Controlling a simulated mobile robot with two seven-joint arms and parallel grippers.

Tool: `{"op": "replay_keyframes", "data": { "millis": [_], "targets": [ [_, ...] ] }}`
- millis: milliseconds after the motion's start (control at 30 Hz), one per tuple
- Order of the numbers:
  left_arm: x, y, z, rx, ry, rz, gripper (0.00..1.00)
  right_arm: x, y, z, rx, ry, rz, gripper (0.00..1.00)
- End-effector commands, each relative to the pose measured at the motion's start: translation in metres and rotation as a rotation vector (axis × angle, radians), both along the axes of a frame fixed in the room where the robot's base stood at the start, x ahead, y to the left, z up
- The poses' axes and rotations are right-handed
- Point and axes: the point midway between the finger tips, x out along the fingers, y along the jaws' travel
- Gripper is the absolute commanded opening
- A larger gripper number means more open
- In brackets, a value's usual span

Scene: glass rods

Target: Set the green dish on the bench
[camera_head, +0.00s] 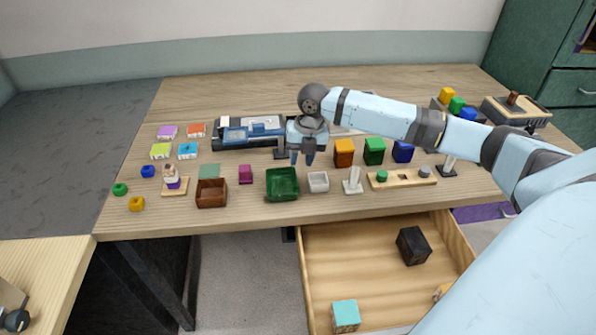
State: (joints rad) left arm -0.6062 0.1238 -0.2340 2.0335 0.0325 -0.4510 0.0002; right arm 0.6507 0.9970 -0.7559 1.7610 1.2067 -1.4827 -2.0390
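The green dish (283,194) is a square, open dish that rests on the wooden bench (240,219) near its front edge. It looks empty. My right gripper (302,158) points down just behind and slightly right of the dish, apart from it. My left gripper is not in view.
A brown box (211,193) stands left of the dish, with a magenta block (245,174) between. A small white dish (318,181) is close on the right. Behind are coloured blocks and a blue-grey tray. An open drawer (375,262) juts out below the bench.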

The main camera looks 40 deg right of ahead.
Motion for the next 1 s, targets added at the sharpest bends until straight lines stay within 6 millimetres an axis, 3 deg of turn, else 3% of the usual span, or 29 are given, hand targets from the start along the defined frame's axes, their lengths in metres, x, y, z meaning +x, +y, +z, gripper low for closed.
{"op": "replay_keyframes", "data": {
  "millis": [100,300,1000],
  "targets": [
    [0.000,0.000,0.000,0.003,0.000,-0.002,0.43,-0.002,-0.003,0.022,-0.002,-0.003,0.000,0.30],
    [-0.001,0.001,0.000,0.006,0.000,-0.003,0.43,-0.003,-0.006,0.039,0.000,0.000,0.000,0.30],
    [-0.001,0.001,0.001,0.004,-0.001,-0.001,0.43,-0.004,-0.006,0.040,0.001,0.001,0.000,0.30]
  ]
}}
